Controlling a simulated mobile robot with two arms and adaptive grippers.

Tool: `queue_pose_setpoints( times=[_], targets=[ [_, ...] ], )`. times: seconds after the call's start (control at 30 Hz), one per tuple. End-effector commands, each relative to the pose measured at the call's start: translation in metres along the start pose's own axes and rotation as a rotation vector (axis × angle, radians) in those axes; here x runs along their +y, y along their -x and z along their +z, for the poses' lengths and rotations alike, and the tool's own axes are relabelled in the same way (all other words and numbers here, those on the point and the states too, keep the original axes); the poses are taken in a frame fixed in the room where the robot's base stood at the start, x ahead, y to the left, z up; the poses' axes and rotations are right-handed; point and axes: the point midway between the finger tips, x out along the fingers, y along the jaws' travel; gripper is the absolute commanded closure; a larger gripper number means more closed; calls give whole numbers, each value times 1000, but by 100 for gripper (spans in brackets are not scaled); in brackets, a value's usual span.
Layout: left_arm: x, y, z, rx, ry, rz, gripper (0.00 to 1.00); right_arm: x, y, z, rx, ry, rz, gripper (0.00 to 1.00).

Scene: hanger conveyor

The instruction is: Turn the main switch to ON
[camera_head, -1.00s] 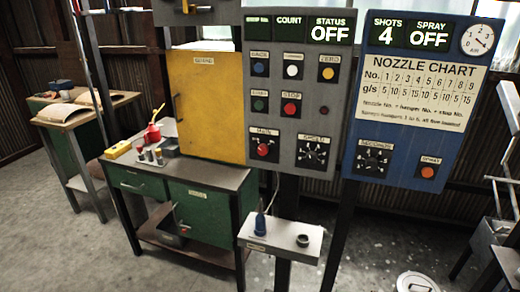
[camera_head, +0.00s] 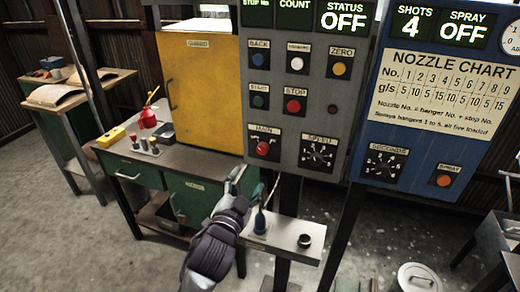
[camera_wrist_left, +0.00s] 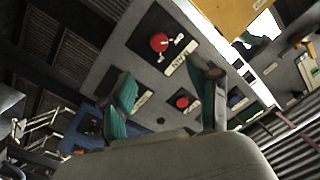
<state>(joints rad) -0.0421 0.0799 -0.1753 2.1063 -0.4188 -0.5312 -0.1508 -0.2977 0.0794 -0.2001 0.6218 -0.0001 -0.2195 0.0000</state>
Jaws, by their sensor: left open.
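The main switch (camera_head: 262,149) is a red round knob on a dark plate at the lower left of the grey control panel (camera_head: 341,120), under a MAIN label. It also shows in the wrist view (camera_wrist_left: 160,42), tilted, at the upper middle. The panel's status display (camera_head: 344,18) reads OFF. My left gripper (camera_head: 236,178) is in front of the panel, below and slightly left of the switch in the head view. In the wrist view its fingers (camera_wrist_left: 160,75) are apart with nothing between them, and the switch lies beyond them, apart from them. My right gripper is not in view.
The STOP button (camera_head: 293,106) and the SPEED dial (camera_head: 318,152) sit near the switch. Below the panel, a small shelf (camera_head: 285,243) holds a blue-tipped item. A yellow cabinet (camera_head: 203,95) stands at left on a green bench. A blue panel (camera_head: 425,115) is at right.

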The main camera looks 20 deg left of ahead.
Motion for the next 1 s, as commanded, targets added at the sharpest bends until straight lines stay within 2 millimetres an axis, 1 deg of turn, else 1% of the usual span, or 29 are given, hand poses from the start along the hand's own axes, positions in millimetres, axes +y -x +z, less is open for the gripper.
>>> queue_pose_setpoints(
  times=[0.17, 0.23, 0.4, 0.6, 0.7, 0.8, 1.0],
  targets=[
    [-1, -31, -1, -1, 0, 0, 39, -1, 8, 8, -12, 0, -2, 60],
    [-1, -47, -2, 0, 0, 0, 39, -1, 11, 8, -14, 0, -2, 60],
    [-1, -84, -1, -1, 1, 0, 39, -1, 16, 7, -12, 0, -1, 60],
    [0, -115, 0, -2, 1, 1, 39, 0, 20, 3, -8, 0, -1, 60],
    [1, -124, 0, -1, 2, 1, 39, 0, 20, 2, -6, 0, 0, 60],
    [1, -129, 1, -2, 2, 2, 39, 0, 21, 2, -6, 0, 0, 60],
    [1, -131, 1, -2, 2, 2, 39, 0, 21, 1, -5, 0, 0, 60]
  ],
)
